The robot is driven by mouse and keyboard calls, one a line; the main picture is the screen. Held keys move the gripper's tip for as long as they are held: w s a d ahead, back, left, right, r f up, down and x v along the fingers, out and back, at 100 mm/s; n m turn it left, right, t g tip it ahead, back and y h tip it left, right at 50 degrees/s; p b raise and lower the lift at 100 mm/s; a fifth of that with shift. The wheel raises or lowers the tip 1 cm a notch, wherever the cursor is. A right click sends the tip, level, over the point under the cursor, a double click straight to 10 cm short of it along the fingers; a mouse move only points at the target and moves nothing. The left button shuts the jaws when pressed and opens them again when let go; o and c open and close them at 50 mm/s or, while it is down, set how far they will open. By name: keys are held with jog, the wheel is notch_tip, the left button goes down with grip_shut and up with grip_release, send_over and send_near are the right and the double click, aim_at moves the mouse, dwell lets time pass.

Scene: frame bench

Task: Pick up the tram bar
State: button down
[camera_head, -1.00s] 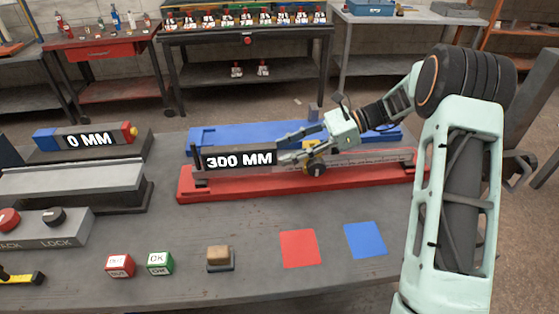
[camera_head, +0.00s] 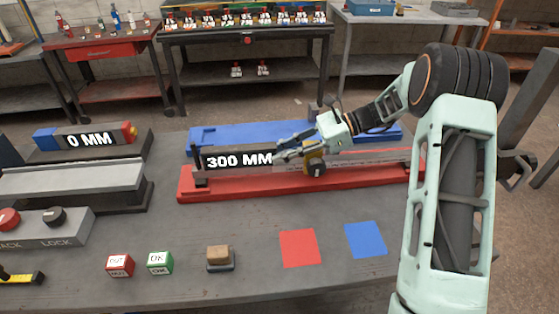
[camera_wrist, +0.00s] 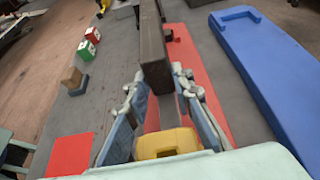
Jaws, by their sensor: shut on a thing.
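The tram bar (camera_head: 238,160) is a long bar with a dark "300 MM" block at its left end, a clear scaled part to the right and a yellow slider with a dark knob (camera_head: 316,169). It lies along the red base (camera_head: 300,184); I cannot tell if it is raised off it. My gripper (camera_head: 284,155) is at the bar just right of the label, shut on it. In the wrist view the gripper (camera_wrist: 158,98) has its fingers on both sides of the bar (camera_wrist: 153,45), with the yellow slider (camera_wrist: 168,142) close below.
A blue base (camera_head: 225,133) lies behind the red one. At left stand a "0 MM" bar (camera_head: 90,140), a grey rail (camera_head: 70,178) and a knob box (camera_head: 45,228). Red (camera_head: 300,248) and blue squares (camera_head: 366,239) and small blocks (camera_head: 120,265) lie in front.

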jog(key=shift+w+r, duration=0.1)
jog(key=shift+r, duration=0.15)
jog(key=shift+r, duration=0.65)
jog(key=s+d+r, duration=0.1)
jog(key=s+r, duration=1)
jog(key=s, duration=0.3)
jog(key=shift+r, duration=0.15)
